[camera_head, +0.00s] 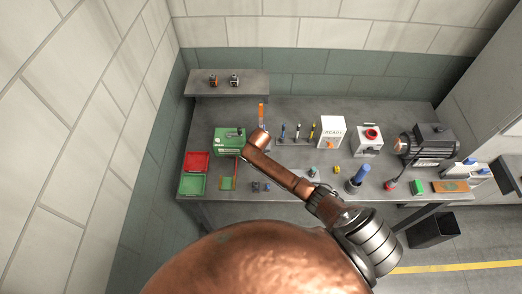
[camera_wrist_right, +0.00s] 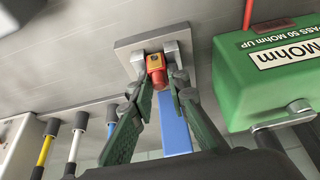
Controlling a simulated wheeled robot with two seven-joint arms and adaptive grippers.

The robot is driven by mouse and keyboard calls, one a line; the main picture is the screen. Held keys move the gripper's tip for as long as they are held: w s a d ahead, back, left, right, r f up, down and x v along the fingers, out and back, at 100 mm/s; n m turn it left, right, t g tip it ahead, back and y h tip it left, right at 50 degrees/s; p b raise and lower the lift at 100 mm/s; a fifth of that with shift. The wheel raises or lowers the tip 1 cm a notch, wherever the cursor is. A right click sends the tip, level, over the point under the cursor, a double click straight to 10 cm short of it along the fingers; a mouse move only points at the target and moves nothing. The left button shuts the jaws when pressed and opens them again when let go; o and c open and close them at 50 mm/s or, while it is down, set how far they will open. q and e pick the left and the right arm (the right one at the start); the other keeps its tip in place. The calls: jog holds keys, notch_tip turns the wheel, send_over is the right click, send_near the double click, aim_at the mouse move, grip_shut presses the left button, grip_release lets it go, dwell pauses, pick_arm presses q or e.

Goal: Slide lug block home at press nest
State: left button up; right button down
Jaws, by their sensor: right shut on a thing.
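The lug block (camera_wrist_right: 156,68), orange-red with a yellow face, shows in the right wrist view between the fingertips of my right gripper (camera_wrist_right: 157,82), which is shut on it. The block is at the press nest (camera_wrist_right: 128,46), a grey plate with an upright grey piece on either side of the block. Whether the block is fully seated cannot be told. A blue upright (camera_wrist_right: 174,128) rises beside the nest. In the head view my right arm covers the nest, the block and the gripper. My left gripper is not in view.
A green tester (camera_wrist_right: 280,75) stands close beside the nest; it also shows in the head view (camera_head: 228,142). Several upright tools (camera_wrist_right: 75,135) stand on the other side. Red (camera_head: 196,161) and green (camera_head: 192,184) bins lie at the bench's left end. A motor (camera_head: 428,144) stands at the right.

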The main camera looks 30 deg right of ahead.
jog(key=c, duration=1.8)
grip_release()
jog(key=shift+o, duration=0.2)
jog(key=v, duration=1.2)
jog(key=shift+d, duration=0.1)
